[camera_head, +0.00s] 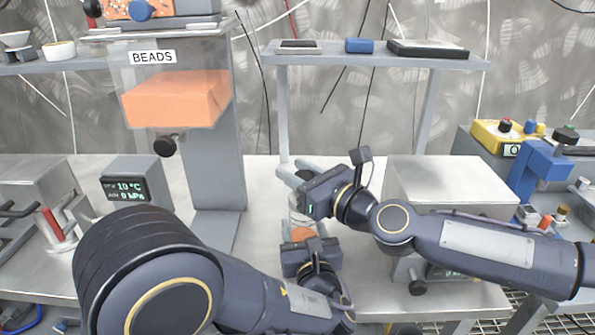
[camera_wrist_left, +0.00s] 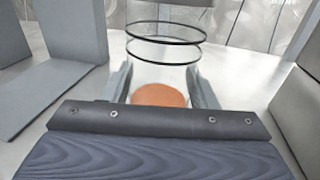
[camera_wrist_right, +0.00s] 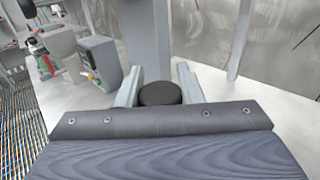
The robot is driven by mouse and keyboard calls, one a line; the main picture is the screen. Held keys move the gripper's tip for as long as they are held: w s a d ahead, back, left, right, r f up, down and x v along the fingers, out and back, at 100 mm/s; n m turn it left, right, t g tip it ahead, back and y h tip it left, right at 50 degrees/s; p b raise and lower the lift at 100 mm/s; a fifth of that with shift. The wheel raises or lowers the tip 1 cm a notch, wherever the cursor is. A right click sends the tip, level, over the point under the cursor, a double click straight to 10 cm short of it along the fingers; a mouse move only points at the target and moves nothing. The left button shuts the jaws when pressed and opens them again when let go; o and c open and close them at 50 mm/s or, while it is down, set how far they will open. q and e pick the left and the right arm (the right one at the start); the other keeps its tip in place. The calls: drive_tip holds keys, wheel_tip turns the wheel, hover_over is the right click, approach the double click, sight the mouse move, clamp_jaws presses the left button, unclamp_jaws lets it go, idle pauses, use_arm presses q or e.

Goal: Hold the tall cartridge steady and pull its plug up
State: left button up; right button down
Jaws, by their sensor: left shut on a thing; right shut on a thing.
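The tall cartridge (camera_head: 297,214) stands upright on the steel bench, a clear cylinder with an orange filling (camera_head: 302,234). In the left wrist view the orange filling (camera_wrist_left: 159,95) lies between the fingers, with two thin black rings (camera_wrist_left: 165,32) above it. My left gripper (camera_head: 302,240) is shut on the cartridge low down. My right gripper (camera_head: 297,172) is above it, shut on the plug. The plug's dark round top (camera_wrist_right: 160,93) shows between the fingers in the right wrist view. In the head view my right gripper hides the plug; how far it sits in the cartridge is unclear.
A grey column with a BEADS hopper (camera_head: 175,95) stands left of the grippers, beside a small display box (camera_head: 135,181). A grey metal box (camera_head: 450,180) stands right, behind my right arm. A raised shelf (camera_head: 375,60) runs behind. Bare bench (camera_head: 258,185) lies between column and cartridge.

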drive_tip(key=c, duration=1)
unclamp_jaws()
drive_tip(key=shift+o, duration=0.2)
drive_tip(key=v, duration=1.2)
use_arm(q)
drive_tip(key=o, duration=1.2)
drive_tip(key=shift+c, duration=0.2)
